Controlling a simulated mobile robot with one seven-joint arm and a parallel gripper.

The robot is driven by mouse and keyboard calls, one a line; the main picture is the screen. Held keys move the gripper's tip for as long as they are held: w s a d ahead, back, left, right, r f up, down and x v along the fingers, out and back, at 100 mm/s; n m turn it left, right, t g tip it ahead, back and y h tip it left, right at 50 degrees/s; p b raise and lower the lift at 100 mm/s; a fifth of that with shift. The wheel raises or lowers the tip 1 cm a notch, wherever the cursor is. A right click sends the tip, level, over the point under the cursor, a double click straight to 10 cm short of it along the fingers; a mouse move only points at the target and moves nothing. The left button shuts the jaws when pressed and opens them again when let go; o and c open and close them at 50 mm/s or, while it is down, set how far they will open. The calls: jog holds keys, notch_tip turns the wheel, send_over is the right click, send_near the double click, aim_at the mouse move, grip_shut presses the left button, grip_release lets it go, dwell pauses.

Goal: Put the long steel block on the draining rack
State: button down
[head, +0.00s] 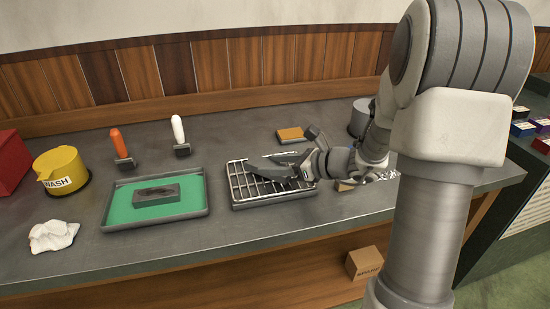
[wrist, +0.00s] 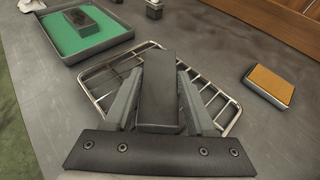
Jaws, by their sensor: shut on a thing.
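My gripper (wrist: 160,100) is shut on a long dark grey steel block (wrist: 160,84), with one finger along each side. The wrist view shows the block over the draining rack (wrist: 98,89), a wire grid. In the head view my gripper (head: 272,169) is low over the rack (head: 240,196). The fingers hide much of the block there, and I cannot tell whether it touches the wires.
Left of the rack is a green-lined tray (head: 112,221) holding another dark block (head: 157,195). An orange-topped pad (head: 291,135) lies behind the rack. A yellow wash pot (head: 60,170), white cloth (head: 53,235) and two upright-handled tools (head: 119,143) (head: 178,130) stand farther left.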

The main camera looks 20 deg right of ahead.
jog(key=shift+r, duration=0.15)
jog(key=shift+c, duration=1.1)
grip_release()
jog(key=shift+f, duration=0.25)
jog(key=shift+r, duration=0.1)
jog(key=shift+r, duration=0.2)
jog(key=p+v, duration=0.2)
jog(key=v, duration=1)
jog(key=shift+f, duration=0.1)
